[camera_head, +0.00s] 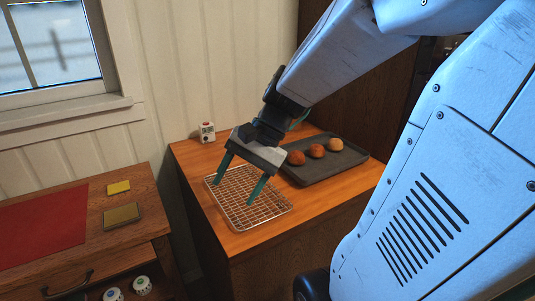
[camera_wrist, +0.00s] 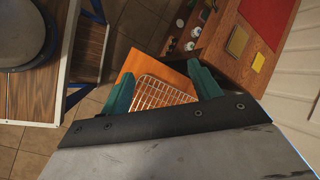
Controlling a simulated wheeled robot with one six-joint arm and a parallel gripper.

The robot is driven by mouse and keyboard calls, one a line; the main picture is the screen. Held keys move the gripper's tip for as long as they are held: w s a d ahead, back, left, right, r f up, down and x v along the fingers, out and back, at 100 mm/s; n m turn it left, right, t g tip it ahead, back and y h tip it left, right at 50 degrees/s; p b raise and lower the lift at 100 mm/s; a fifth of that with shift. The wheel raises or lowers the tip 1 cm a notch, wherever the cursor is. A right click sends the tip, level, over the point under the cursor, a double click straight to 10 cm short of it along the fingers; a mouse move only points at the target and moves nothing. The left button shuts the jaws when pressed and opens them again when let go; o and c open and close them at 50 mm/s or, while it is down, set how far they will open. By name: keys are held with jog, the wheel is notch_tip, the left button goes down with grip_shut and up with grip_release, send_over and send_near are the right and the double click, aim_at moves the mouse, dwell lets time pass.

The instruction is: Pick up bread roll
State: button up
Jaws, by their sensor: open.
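Three round bread rolls lie in a row on a dark tray (camera_head: 345,162) on the wooden counter in the head view: a left roll (camera_head: 296,157), a middle roll (camera_head: 317,151) and a right roll (camera_head: 336,144). My gripper (camera_head: 237,185) is open and empty, with its green fingers pointing down above a wire cooling rack (camera_head: 263,219), left of the tray. In the wrist view my gripper (camera_wrist: 160,90) shows its two fingers apart, with the wire rack (camera_wrist: 152,92) between them. No roll shows in the wrist view.
A small white and red timer-like object (camera_head: 207,132) stands at the counter's back left. A lower wooden cabinet at left carries a red mat (camera_head: 42,225), a yellow sponge-like block (camera_head: 118,187) and a tan block (camera_head: 121,215). A gap separates it from the counter.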

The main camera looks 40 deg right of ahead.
aim_at(302, 156)
jog(key=w+d+f+m+t, duration=0.1)
jog(key=d+f+m+t, duration=0.1)
jog(key=d+m, duration=0.3)
jog(key=w+d+f+m+t, duration=0.2)
jog(key=d+m+t, duration=0.2)
jog(key=d, duration=0.7)
jog(key=w+d+f+m+t+h, duration=0.1)
jog(key=w+d+f+m+t, duration=0.1)
jog(key=d+m, duration=0.6)
jog(key=shift+w+d+t, duration=0.2)
jog(key=shift+d+t, duration=0.3)
jog(key=shift+t, duration=0.2)
jog(key=d+f+m+h, duration=0.1)
jog(key=d, duration=0.1)
jog(key=s+d+m+t+h, duration=0.1)
jog(key=d+m, duration=0.1)
jog(key=d, duration=0.1)
jog(key=s+d+f+m, duration=0.1)
jog(key=d+m, duration=0.1)
jog(key=shift+s+d+f+t+h, duration=0.25)
jog(key=shift+d+f+t+h, duration=0.05)
jog(key=shift+d+f+h, duration=0.1)
jog(key=shift+w+d+f+m, duration=0.15)
jog(key=shift+m, duration=0.15)
jog(key=x, duration=0.7)
jog(key=shift+w+r, duration=0.2)
jog(key=c, duration=0.7)
